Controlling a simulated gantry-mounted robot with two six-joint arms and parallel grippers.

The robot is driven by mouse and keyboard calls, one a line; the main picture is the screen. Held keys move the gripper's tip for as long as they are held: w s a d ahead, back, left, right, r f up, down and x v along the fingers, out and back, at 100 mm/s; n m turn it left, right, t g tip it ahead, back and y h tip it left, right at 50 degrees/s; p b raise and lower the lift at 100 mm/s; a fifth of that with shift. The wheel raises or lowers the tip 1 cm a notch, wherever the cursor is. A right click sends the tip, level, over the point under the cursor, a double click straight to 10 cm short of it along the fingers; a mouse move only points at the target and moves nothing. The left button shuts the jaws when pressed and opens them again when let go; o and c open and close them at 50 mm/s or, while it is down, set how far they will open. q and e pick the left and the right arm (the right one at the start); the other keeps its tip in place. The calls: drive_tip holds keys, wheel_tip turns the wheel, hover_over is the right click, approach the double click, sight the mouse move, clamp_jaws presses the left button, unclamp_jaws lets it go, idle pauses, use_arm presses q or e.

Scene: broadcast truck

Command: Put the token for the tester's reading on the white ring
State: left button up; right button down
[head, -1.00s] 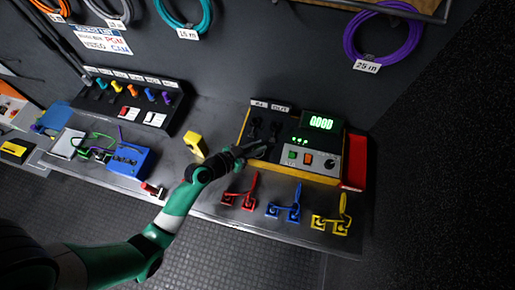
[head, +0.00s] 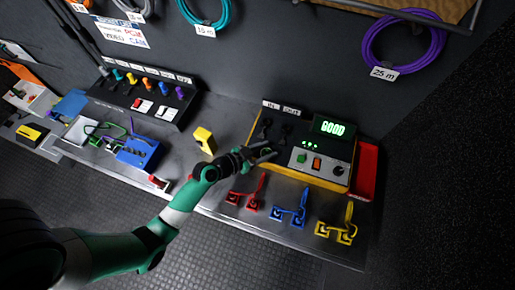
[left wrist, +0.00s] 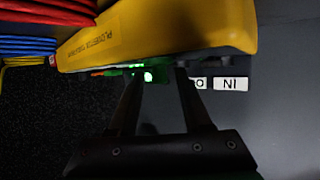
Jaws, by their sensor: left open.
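The yellow-edged tester (head: 318,180) stands at the right of the bench, and its lit green display (head: 333,127) appears to read GOOD. My left gripper (head: 268,153) is open over the tester's left front part, left of its green button (head: 301,158). In the left wrist view the two fingers (left wrist: 158,75) straddle a glowing green spot beside the yellow case (left wrist: 160,32); I cannot tell whether they touch anything. No token can be identified with certainty, and I cannot make out a white ring. My right gripper is out of view.
Red (head: 246,192), blue (head: 290,208) and yellow (head: 338,224) pieces stand along the front edge. A switch panel (head: 140,98), blue box (head: 138,153) and red tray (head: 367,170) flank the area.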

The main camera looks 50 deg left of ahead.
use_arm(q)
drive_tip(key=v, duration=1.2)
drive_tip(key=shift+p, duration=0.45)
